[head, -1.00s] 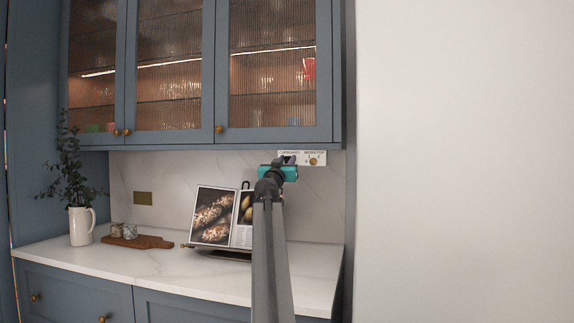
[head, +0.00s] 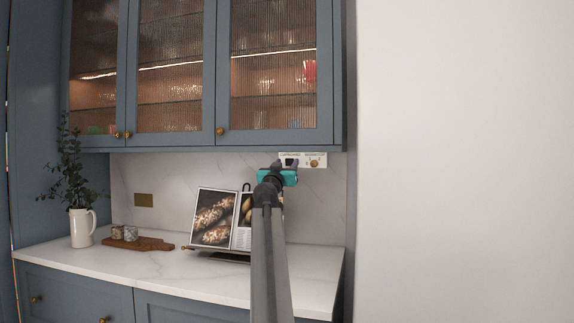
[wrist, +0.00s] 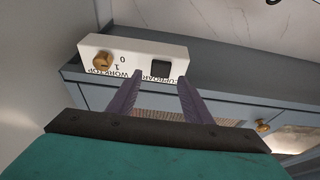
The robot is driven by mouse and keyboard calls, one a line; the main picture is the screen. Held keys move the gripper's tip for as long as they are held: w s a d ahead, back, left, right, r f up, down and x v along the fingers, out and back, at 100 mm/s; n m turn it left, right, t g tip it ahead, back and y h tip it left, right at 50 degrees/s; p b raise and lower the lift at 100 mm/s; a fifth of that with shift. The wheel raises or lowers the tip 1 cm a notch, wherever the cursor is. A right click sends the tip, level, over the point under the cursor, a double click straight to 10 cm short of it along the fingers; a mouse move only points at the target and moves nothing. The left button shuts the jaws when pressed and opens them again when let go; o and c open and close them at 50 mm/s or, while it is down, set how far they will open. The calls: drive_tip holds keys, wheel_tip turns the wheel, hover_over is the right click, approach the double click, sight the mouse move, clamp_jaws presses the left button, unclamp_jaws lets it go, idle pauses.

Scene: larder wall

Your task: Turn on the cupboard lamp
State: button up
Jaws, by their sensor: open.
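A white switch panel (head: 321,158) is under the right end of the wall cupboard. It carries a black rocker switch (head: 289,162) on the left, under a label that looks like CUPBOARD, and a brass knob (head: 314,163) on the right. My gripper (head: 293,163) is just in front of the panel. In the wrist view the panel (wrist: 130,49) appears upside down, with the black switch (wrist: 160,68) and the knob (wrist: 102,61), marked 0 and 1 under WORKTOP. My purple fingers (wrist: 158,76) are apart and empty, their tips close to the panel near the switch; contact cannot be told.
The blue cupboard (head: 222,75) has reeded glass doors, with a bright strip inside. Below, a cookbook on a stand (head: 214,218), a wooden board (head: 150,244) with small pots and a white jug (head: 82,228) of foliage stand on the counter. Plain wall is at right.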

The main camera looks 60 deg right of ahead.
drive_tip(key=v, duration=1.2)
drive_tip(key=shift+a, duration=0.15)
drive_tip(key=shift+r, duration=0.15)
idle(0.5)
